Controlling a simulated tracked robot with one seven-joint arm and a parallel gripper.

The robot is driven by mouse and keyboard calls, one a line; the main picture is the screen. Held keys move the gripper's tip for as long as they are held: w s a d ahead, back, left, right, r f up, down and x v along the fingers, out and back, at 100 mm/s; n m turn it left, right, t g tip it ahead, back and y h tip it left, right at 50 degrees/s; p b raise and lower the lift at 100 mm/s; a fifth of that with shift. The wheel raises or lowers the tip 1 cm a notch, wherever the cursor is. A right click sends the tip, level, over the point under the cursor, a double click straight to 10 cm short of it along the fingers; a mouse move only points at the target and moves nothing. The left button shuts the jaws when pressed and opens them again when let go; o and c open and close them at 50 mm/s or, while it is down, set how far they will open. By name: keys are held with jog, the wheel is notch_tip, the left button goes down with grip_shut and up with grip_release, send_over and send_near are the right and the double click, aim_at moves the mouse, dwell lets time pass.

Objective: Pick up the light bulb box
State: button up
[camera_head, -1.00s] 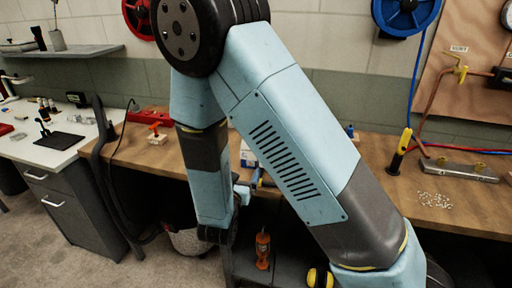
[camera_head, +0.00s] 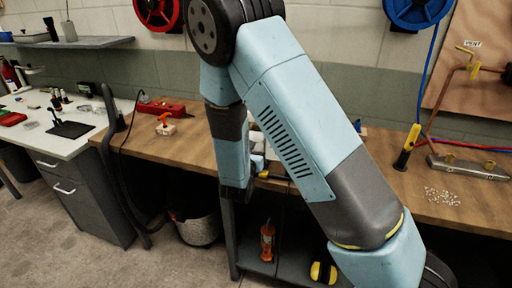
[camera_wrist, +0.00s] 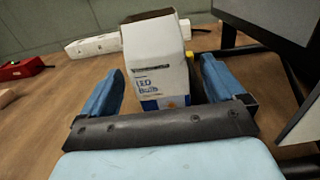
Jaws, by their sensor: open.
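The light bulb box (camera_wrist: 157,62) is a white carton with blue print and an open brown top. In the wrist view it stands upright on the wooden bench, between and just beyond the two blue fingers of my gripper (camera_wrist: 160,88). The fingers are open, with a gap on each side of the box; whether either touches it I cannot tell. In the head view my arm hides most of the box, and only a pale part (camera_head: 257,145) shows beside the arm.
A white power strip (camera_wrist: 95,44) lies behind the box. A dark-framed panel (camera_wrist: 270,20) stands close on the right. A red case (camera_wrist: 20,68) is at the left.

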aim_at(257, 142)
jog(key=x, duration=0.3)
jog(key=shift+w+d+f, duration=0.1)
jog(key=shift+w, duration=0.15)
jog(key=shift+c, duration=0.2)
jog(key=c, duration=1)
